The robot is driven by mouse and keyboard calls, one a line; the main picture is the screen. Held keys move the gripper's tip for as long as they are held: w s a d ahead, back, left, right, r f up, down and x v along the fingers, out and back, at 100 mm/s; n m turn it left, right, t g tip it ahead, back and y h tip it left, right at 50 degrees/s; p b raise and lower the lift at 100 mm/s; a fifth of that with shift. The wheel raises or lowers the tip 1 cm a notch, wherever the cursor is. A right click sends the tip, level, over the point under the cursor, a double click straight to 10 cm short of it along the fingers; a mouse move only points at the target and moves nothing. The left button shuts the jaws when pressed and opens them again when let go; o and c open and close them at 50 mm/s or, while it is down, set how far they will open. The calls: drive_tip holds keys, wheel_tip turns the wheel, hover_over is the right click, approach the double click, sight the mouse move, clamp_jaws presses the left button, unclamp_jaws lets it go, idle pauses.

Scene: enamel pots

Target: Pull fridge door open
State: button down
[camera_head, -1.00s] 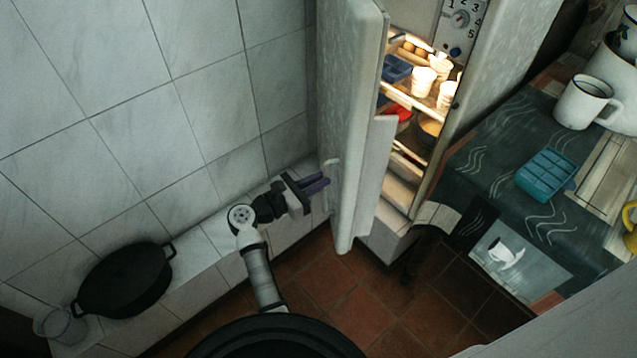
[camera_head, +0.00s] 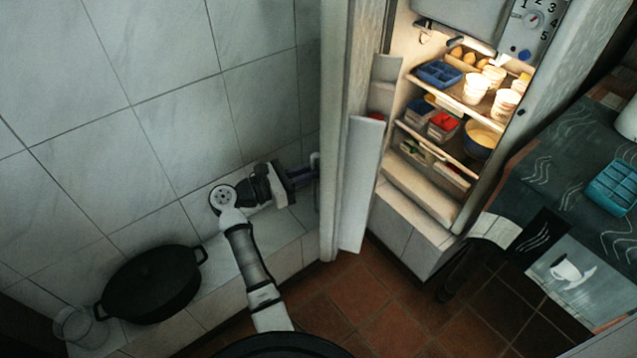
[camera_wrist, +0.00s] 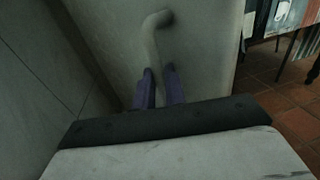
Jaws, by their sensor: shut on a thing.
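The fridge door (camera_head: 345,100) stands wide open, seen nearly edge-on in the head view, with its shelved inner side facing the lit interior. The fridge handle (camera_head: 315,160) is on the door's outer face, at the wall side; in the wrist view the curved pale handle (camera_wrist: 152,38) runs down between my fingers. My gripper (camera_head: 305,175) is at the handle, and in the wrist view its purple fingers (camera_wrist: 158,90) are shut around the handle's lower part. The handle's lower end is hidden by the gripper. The fridge interior (camera_head: 440,140) shows cups, eggs, a blue tray and a bowl.
The tiled wall (camera_head: 150,100) is close on the left of my arm. A black pot (camera_head: 150,285) and a glass (camera_head: 80,325) stand on the low ledge. A table (camera_head: 560,180) with a blue tray (camera_head: 615,185) is on the right. The red tile floor (camera_head: 370,310) before the fridge is clear.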

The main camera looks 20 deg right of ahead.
drive_tip(key=w+a+b, duration=0.6)
drive_tip(key=w+b, duration=0.1)
drive_tip(key=w, duration=0.2)
drive_tip(key=shift+a, duration=0.15)
drive_tip(key=shift+w, duration=0.1)
drive_tip(key=c, duration=1.5)
unclamp_jaws()
drive_tip(key=shift+d, duration=0.2)
drive_tip(key=shift+o, duration=0.2)
drive_tip(key=shift+a, duration=0.3)
drive_tip(key=s+a, duration=0.2)
drive_tip(key=a, duration=1.1)
drive_tip(key=shift+a+b, duration=0.3)
drive_tip(key=shift+b, duration=0.1)
